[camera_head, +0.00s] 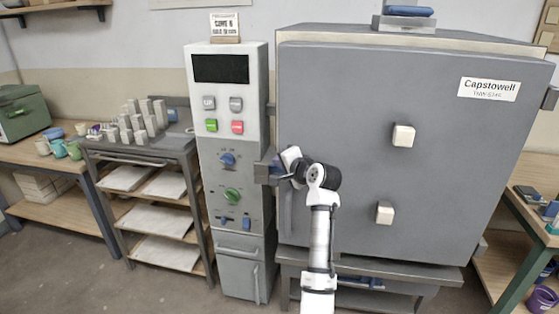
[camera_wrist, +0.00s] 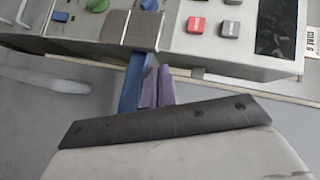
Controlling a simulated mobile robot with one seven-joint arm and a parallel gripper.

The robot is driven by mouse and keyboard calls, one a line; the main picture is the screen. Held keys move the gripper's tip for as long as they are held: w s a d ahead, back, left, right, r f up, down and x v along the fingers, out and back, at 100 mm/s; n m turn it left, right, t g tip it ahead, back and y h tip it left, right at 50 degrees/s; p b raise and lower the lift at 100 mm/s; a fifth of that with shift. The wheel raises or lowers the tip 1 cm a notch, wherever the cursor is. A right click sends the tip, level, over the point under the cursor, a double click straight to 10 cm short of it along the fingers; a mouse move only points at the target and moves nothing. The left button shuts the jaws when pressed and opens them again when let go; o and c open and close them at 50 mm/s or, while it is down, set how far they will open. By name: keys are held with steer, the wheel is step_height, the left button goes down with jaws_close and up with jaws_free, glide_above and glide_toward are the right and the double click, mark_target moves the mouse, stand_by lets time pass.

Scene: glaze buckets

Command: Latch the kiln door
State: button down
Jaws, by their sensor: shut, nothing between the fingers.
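The kiln door (camera_head: 345,120) is a large grey panel with two pale square plugs, and it looks closed against the kiln. A grey latch block (camera_head: 263,172) sits at its left edge, beside the control cabinet; it also shows in the wrist view (camera_wrist: 130,28). A blue bar (camera_wrist: 133,82), apparently the latch lever, runs down from this block. My gripper (camera_head: 283,166) is at the latch. In the wrist view, its purple fingers (camera_wrist: 157,88) are shut and empty, right beside the blue bar. Whether they touch it is unclear. My wrist hides part of the latch in the head view.
The control cabinet (camera_head: 202,135) with knobs and buttons stands close left of my gripper. A grey vertical pull (camera_head: 285,213) is on the door below the latch. A shelf rack (camera_head: 145,158) stands farther left, and a wooden table (camera_head: 515,225) is at right.

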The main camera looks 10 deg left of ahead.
stand_by(0.3)
steer(key=s+r, duration=0.7)
steer(key=r, duration=0.4)
steer(key=shift+a, duration=0.15)
